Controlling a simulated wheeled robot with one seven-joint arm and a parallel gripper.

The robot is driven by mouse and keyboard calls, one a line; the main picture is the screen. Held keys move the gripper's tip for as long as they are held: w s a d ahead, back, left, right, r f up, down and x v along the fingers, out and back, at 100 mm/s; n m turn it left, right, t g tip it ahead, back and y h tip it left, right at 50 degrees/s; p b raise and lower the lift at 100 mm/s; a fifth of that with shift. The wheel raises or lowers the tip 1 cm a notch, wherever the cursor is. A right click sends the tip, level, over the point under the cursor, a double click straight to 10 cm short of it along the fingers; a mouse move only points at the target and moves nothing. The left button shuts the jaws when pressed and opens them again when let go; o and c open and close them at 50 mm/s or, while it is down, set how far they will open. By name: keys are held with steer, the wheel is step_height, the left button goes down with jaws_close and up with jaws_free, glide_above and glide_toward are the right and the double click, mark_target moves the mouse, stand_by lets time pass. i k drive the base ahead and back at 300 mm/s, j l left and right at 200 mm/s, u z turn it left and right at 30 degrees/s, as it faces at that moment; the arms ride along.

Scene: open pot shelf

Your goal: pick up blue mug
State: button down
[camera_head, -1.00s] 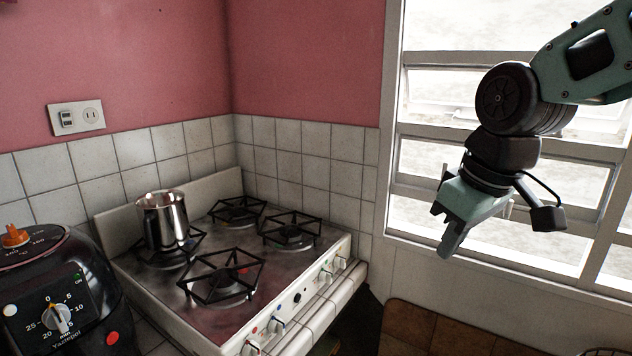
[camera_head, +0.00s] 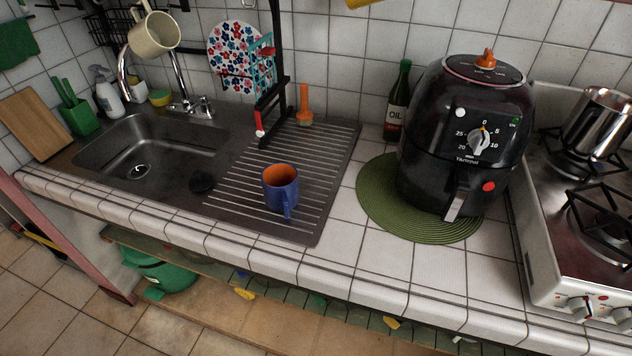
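The blue mug (camera_head: 281,193) stands upright on the ribbed metal drainboard (camera_head: 330,172), right of the sink. Its outside is blue and its inside is orange. Its handle faces the front edge of the counter. My gripper is not in the present view, and nothing touches the mug.
A black air fryer (camera_head: 450,130) stands on a green round mat (camera_head: 375,200) right of the mug. A dark rack post (camera_head: 277,60) rises behind it. A cream mug (camera_head: 152,35) hangs upper left. The sink (camera_head: 150,150) is left; the stove (camera_head: 545,240) is far right.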

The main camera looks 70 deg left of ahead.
mark_target(279, 184)
steer(key=k+u, duration=0.15)
steer(key=u, duration=2.15)
